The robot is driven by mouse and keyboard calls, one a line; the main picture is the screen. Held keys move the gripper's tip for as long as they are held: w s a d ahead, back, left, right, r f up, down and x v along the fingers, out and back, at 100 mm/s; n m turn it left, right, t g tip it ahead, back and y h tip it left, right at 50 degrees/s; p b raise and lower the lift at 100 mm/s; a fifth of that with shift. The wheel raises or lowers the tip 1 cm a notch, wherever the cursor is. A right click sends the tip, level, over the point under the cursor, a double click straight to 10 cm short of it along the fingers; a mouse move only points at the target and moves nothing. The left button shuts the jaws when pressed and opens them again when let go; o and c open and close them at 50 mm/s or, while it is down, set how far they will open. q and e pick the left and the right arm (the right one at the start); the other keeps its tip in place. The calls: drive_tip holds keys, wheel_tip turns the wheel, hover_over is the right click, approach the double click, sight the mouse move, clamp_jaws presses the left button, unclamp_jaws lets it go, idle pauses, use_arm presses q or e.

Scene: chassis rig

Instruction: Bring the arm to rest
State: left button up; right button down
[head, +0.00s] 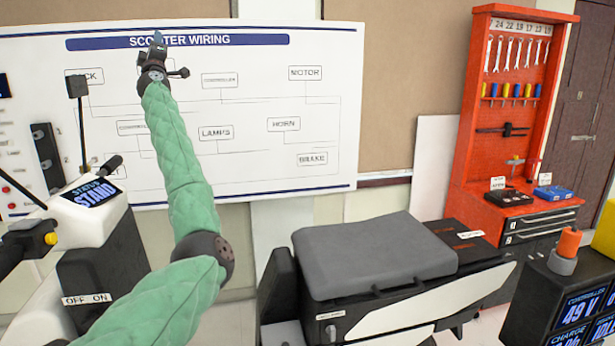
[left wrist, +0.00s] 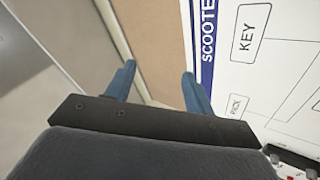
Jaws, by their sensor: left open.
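My left arm, in green padded sleeving, reaches up from the bottom left in the head view. Its gripper (head: 157,42) is raised in front of the top of the scooter wiring board (head: 335,110). In the left wrist view the two blue fingers of my left gripper (left wrist: 158,85) stand apart with nothing between them. Behind them are a brown panel and the edge of the wiring board (left wrist: 290,65). My right gripper is in neither view.
A scooter with a grey seat (head: 375,255) stands in front. Its handlebar and status display (head: 92,194) are at left, close to my arm. A red tool cabinet (head: 515,120) stands at right. A controller box (head: 560,305) with an orange knob is at the bottom right.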

use_arm(q)
drive_tip(key=s+d+f+m+g+h, duration=0.2)
drive_tip(key=s+d+f+m+h, duration=0.25)
drive_tip(key=f+m+h, duration=0.2)
drive_tip(key=s+d+f+m+g+h, duration=0.2)
drive_tip(key=s+d+f+m+h, duration=0.1)
drive_tip(key=d+f+m+h, duration=0.3)
drive_tip(key=s+d+f+m+g+y, duration=0.1)
drive_tip(key=s+d+f+m+g, duration=0.2)
drive_tip(key=s+f, duration=0.75)
drive_tip(key=s+d+f+g+y, duration=0.1)
drive_tip(key=s+d+f+g, duration=0.3)
drive_tip(key=f, duration=1.4)
drive_tip(key=s+d+f+m+g+y, duration=0.15)
drive_tip(key=s+d+f, duration=0.45)
drive_tip(key=f, duration=0.9)
drive_tip(key=s+d+f+m+g+h, duration=0.1)
drive_tip(key=s+d+f+g, duration=0.3)
drive_tip(key=s+f, duration=1.4)
drive_tip(key=s+d+f+m+g, duration=0.2)
drive_tip(key=s+d+f+g, duration=0.1)
drive_tip(key=s+f, duration=1.45)
drive_tip(key=s+f+g, duration=0.1)
drive_tip(key=s+f, duration=0.2)
drive_tip(key=s, duration=0.3)
drive_tip(key=s+f+g, duration=0.1)
drive_tip(key=s+f, duration=0.2)
drive_tip(key=s, duration=0.4)
drive_tip(key=shift+s+g, duration=0.25)
drive_tip(key=shift+g, duration=0.1)
